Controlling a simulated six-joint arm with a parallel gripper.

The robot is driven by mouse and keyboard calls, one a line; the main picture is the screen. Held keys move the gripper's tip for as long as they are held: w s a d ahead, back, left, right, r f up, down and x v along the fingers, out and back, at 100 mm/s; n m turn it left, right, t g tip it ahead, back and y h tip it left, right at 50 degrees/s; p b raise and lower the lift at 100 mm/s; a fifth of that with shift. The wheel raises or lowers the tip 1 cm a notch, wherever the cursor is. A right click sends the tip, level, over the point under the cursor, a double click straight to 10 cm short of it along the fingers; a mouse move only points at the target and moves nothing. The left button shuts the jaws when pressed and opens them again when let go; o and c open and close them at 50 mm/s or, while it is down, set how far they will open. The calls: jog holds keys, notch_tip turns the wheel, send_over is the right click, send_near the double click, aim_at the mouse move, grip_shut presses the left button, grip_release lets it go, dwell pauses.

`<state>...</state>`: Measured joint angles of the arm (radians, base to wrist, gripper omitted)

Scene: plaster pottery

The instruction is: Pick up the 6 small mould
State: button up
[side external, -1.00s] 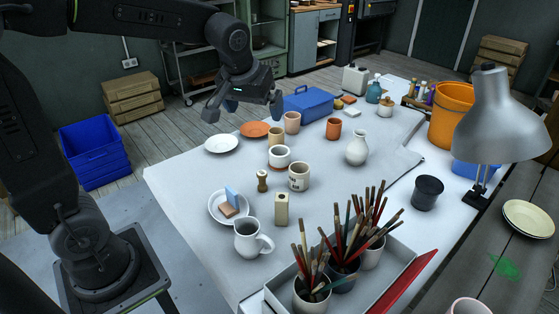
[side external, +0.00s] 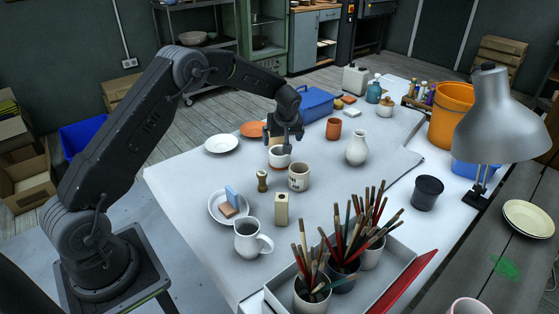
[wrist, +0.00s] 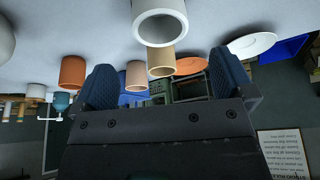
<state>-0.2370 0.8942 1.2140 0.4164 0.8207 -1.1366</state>
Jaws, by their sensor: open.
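A pale cylindrical pot (side external: 299,178) with dark marks on its side, too small to read, stands on the white table and may be the mould. A white cup with a brown lower edge (side external: 281,161) stands just left of and behind it. My gripper (side external: 284,137) points down over the area of this white cup, open and empty. The wrist view is upside down; it shows the two fingers spread apart and a white hollow vessel (wrist: 160,24) beyond them, probably the white cup. A tan cup (wrist: 161,62) stands past it, largely hidden behind my gripper in the side view.
A terracotta cup (side external: 333,129) and a white vase (side external: 357,149) stand to the right. A wooden stamp (side external: 262,181), a small pale block bottle (side external: 281,209), a jug (side external: 248,240) and a plate (side external: 222,217) are nearer. The blue box (side external: 316,102) is behind.

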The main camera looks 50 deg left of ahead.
aim_at(279, 154)
jog(key=x, duration=1)
jog(key=shift+f, duration=0.3)
jog(key=shift+r, duration=0.1)
jog(key=c, duration=1.1)
